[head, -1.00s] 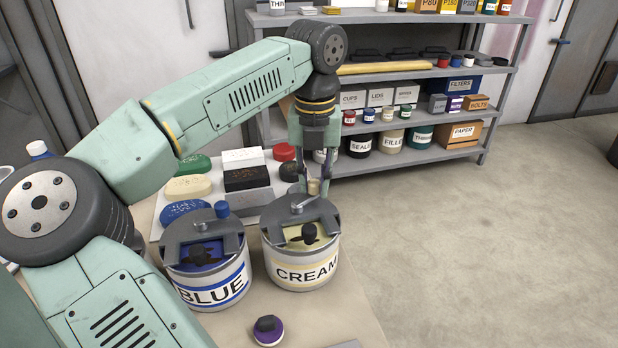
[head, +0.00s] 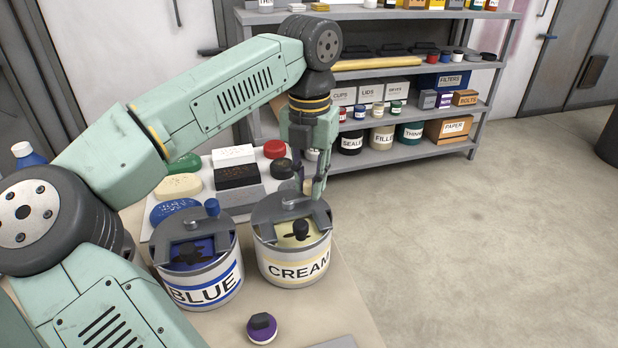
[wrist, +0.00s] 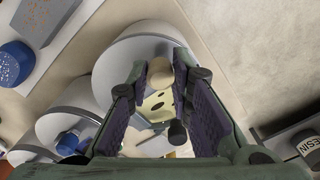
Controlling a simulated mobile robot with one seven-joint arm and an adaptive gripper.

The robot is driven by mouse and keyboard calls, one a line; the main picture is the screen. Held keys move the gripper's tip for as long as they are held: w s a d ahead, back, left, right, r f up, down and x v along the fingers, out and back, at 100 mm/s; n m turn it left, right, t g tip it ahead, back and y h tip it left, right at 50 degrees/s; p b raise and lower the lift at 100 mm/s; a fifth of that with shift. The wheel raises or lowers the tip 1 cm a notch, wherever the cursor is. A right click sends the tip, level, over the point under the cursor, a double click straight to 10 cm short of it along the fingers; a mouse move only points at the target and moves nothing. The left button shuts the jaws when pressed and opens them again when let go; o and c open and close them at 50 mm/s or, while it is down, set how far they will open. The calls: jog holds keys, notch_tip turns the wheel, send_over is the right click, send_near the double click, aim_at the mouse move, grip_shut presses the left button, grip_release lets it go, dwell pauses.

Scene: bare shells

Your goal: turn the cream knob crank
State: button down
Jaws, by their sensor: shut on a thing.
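The cream can (head: 292,268), labelled CREAM, stands upright on the table with a grey bridge and crank arm (head: 291,203) across its top. My gripper (head: 310,190) points down at the can's back right rim. In the wrist view the pale cream crank knob (wrist: 160,73) lies between my two fingertips (wrist: 161,70), which are shut on it. In the head view the fingers mostly hide the knob.
The blue can (head: 205,285), with a blue knob (head: 212,207), stands close left of the cream can. A purple-and-white pot (head: 262,328) sits in front. Coloured blocks (head: 235,176) lie on a tray behind. Shelves (head: 400,150) stand at the back; the floor at right is clear.

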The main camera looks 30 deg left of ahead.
jog(key=c, duration=1.4)
grip_release()
